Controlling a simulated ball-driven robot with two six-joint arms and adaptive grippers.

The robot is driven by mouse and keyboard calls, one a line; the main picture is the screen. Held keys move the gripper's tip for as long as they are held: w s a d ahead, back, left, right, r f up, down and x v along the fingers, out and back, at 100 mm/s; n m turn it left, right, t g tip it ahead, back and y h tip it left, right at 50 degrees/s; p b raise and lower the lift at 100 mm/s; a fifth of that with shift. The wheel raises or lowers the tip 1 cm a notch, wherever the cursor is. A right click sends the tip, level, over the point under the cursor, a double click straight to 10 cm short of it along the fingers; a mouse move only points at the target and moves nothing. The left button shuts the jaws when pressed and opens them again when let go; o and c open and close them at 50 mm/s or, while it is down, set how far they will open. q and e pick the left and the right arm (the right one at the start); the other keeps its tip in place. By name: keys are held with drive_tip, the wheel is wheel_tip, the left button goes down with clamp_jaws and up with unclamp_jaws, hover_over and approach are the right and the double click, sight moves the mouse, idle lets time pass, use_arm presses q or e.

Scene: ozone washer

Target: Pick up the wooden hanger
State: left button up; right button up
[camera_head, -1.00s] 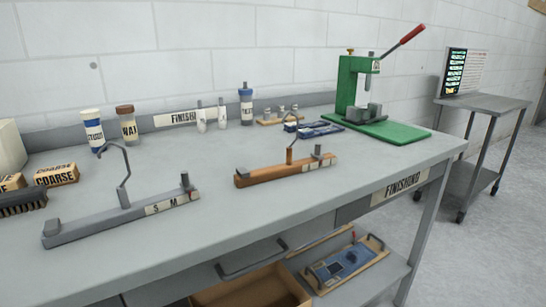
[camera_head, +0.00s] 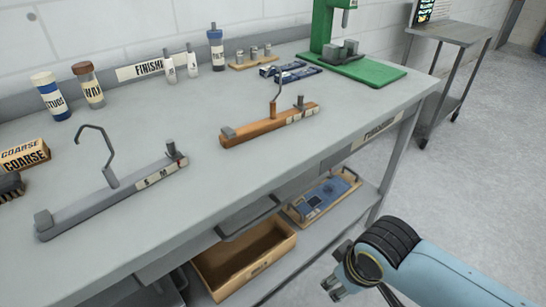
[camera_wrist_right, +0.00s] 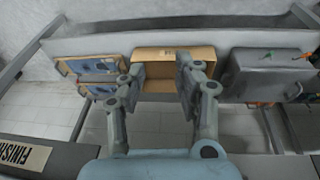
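The wooden hanger (camera_head: 262,130) lies on the grey workbench (camera_head: 190,205) in the head view, right of the bench's middle. It is a brown bar with a metal hook standing up from it and a dark clip near each end. My right gripper (camera_head: 334,288) is at the lower right of the head view, in front of the bench and well apart from the hanger. In the wrist view the right gripper (camera_wrist_right: 160,82) is open and empty, with its fingers spread. The hanger does not show there. My left gripper is not in view.
A grey hanger (camera_head: 115,193) lies left of the wooden one. Bottles (camera_head: 50,97) and a green press (camera_head: 350,62) stand at the back. A wooden box (camera_head: 205,280) and a tray (camera_head: 322,198) sit on the lower shelf. Bench surface around the wooden hanger is clear.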

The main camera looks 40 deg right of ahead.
drive_tip(key=w+r+m+p, duration=0.2)
drive_tip(key=w+r, duration=0.2)
drive_tip(key=r, duration=0.5)
drive_tip(key=w+r+m+p, duration=0.1)
drive_tip(key=w+r, duration=0.2)
drive_tip(key=r, duration=0.6)
drive_tip(key=m+h, duration=0.3)
drive_tip(key=m, duration=1.1)
approach(267, 73)
drive_tip(key=p+x, duration=0.2)
drive_tip(key=x, duration=0.8)
drive_tip(key=shift+w+d+f, duration=0.1)
drive_tip(key=shift+d+f, duration=0.05)
clamp_jaws()
